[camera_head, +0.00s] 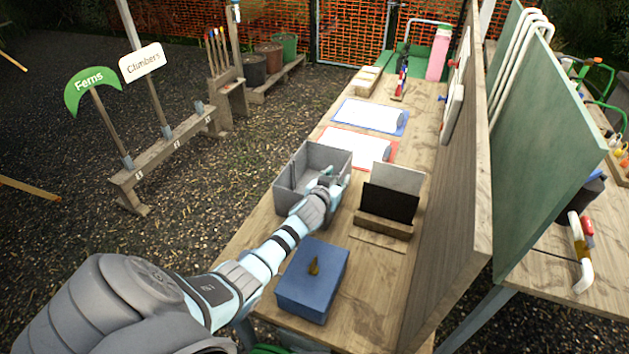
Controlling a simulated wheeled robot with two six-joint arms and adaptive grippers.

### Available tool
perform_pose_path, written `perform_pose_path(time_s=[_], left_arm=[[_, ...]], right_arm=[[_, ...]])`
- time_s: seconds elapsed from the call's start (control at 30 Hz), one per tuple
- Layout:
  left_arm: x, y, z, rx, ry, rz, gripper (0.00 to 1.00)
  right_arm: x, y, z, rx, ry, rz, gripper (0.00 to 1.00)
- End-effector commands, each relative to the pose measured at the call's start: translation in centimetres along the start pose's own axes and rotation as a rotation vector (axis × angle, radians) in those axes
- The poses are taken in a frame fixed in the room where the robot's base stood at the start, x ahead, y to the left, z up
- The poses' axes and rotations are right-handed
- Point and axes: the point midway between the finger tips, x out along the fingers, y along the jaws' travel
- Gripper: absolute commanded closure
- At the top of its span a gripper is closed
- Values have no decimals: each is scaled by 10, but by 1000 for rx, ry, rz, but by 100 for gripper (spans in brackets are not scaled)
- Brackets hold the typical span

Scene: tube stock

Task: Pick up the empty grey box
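The grey box (326,157) stands upright and open-topped on the wooden table, near its left edge. The part of its inside that I can see looks empty. My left gripper (337,180) is at the box's near right side, by the rim of the wall. The wrist and forearm hide part of the near wall. The fingers are small and partly covered, so I cannot tell whether they are open or shut, or whether they touch the wall. My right gripper is not in view.
A blue box (306,292) with a small brownish-yellow item on top stands nearer, beside my forearm. A wooden holder (384,224) with a dark card and a light card stands right of the grey box. Papers on red and blue boards lie behind. A wooden panel (452,190) rises at the right.

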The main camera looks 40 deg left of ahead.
Motion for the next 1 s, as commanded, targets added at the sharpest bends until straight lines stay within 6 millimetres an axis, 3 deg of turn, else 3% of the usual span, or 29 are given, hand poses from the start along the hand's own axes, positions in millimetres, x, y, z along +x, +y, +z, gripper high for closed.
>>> perform_pose_path(time_s=[0.1,0.27,0.5,1.0], left_arm=[[10,0,3,1,-1,0,66],[9,0,2,1,-1,1,66],[9,0,2,1,-1,0,100],[9,0,2,0,-1,1,100]], right_arm=[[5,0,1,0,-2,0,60],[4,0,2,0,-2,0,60],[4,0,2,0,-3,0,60],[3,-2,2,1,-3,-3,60]])
